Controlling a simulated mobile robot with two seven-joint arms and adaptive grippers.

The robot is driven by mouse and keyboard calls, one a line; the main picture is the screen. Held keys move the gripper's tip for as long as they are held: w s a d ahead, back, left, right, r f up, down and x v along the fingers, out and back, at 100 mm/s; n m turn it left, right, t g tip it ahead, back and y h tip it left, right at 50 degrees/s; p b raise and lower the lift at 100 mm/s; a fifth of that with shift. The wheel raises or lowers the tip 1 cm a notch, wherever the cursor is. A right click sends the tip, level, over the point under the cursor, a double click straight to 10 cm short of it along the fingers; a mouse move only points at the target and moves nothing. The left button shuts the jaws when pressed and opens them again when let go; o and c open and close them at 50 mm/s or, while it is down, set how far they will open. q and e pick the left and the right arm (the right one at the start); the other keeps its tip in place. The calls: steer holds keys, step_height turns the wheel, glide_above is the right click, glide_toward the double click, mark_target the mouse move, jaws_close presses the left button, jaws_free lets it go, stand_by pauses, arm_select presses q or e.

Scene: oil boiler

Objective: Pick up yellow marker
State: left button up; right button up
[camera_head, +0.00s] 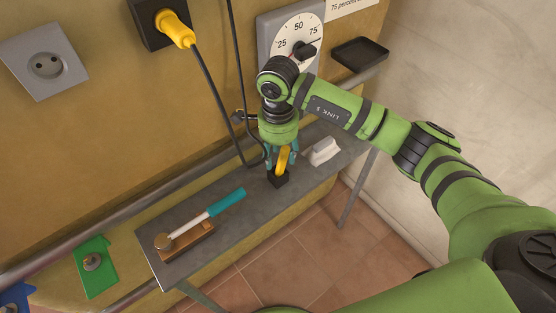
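The yellow marker (282,161) stands at a black block (278,180) on the grey shelf (228,217). My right gripper (281,157) comes down over it from above, with its teal fingers on either side of the marker. The fingers look spread, with a gap on the left side of the marker. The marker's upper part is partly hidden by the gripper. My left gripper is not in view.
A white object (323,151) is close to the right of the gripper. A dial (296,38), a yellow plug (175,28) and a hanging black cable (215,100) are on the wall behind.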

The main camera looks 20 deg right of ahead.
steer(key=shift+f+p, duration=0.3)
steer(key=shift+f, duration=1.15)
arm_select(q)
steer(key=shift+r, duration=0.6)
arm_select(e)
steer(key=shift+w, duration=0.1)
steer(key=c, duration=0.9)
steer(key=shift+c, duration=0.2)
steer(key=shift+r, duration=0.1)
steer(key=shift+r+b, duration=0.3)
steer(key=shift+r, duration=0.15)
steer(key=r+b, duration=0.1)
steer(key=r, duration=0.2)
steer(key=shift+s+r, duration=0.1)
steer(key=shift+s, duration=0.1)
arm_select(q)
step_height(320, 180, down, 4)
steer(key=b, duration=0.3)
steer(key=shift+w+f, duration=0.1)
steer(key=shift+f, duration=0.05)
arm_select(e)
steer(key=s+d+r, duration=0.2)
steer(key=s+r, duration=0.4)
steer(key=s, duration=0.5)
steer(key=shift+d+r, duration=0.2)
steer(key=shift+r, duration=0.2)
